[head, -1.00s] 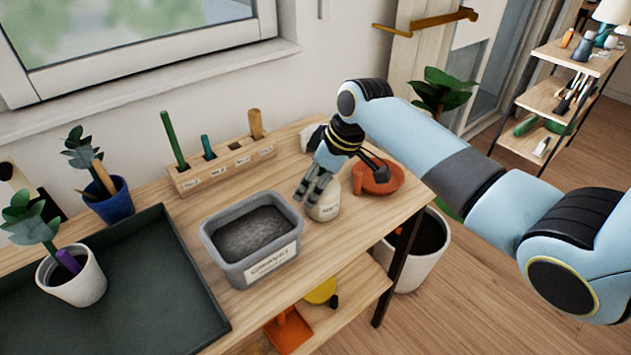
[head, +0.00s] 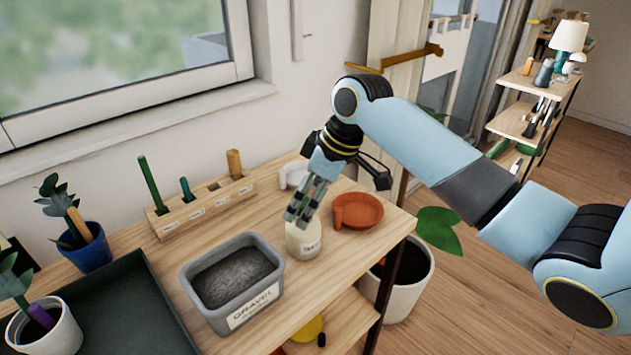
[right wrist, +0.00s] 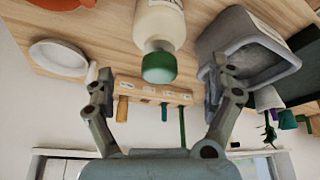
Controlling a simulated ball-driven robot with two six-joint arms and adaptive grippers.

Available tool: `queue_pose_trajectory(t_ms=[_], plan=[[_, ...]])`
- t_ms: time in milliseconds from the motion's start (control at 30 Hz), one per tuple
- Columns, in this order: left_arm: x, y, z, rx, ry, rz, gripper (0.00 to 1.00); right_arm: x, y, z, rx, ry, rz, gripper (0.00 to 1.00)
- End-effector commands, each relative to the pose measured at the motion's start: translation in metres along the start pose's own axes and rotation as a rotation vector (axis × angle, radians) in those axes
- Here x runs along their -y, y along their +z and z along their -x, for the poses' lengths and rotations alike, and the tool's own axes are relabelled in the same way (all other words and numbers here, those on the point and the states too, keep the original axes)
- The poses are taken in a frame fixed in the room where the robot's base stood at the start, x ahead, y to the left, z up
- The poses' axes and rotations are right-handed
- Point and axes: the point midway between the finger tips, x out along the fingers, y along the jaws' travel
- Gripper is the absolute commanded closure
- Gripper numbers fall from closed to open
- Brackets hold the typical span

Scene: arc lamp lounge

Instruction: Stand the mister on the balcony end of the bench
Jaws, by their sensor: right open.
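The wooden bench (head: 345,262) runs across the head view; its right end lies toward the glazed door. A cream bottle (head: 304,243) with a partly hidden label stands upright on it. In the right wrist view the bottle (right wrist: 160,22) shows a green cap. I cannot tell whether it is the mister; no spray head shows on it. My right gripper (head: 302,210) is open and empty over the bottle's top, pointing down. In the right wrist view the cap lies between the spread fingers (right wrist: 163,72), apart from both. My left gripper is out of view.
A gravel tub (head: 262,303) stands close left of the bottle, a terracotta dish (head: 375,212) to its right. A white dish (head: 292,176) and a tool rack (head: 205,207) are behind. A dark tray (head: 120,312) fills the left. Bare wood shows at the right front.

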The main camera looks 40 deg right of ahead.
Motion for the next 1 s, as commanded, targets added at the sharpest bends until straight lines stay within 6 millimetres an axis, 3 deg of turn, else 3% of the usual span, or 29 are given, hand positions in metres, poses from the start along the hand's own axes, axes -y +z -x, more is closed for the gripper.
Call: queue_pose_trajectory(t_ms=[100,300,867,1000], plan=[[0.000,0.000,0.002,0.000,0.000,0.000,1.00,-0.001,0.000,0.022,-0.001,0.003,0.003,0.11],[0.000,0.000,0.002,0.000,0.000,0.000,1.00,0.000,0.000,0.040,0.000,-0.001,0.001,0.11],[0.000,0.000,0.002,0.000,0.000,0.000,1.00,0.001,0.000,0.042,0.000,-0.001,0.000,0.11],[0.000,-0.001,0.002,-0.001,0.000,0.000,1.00,0.020,0.016,0.036,0.017,0.008,-0.020,0.11]])
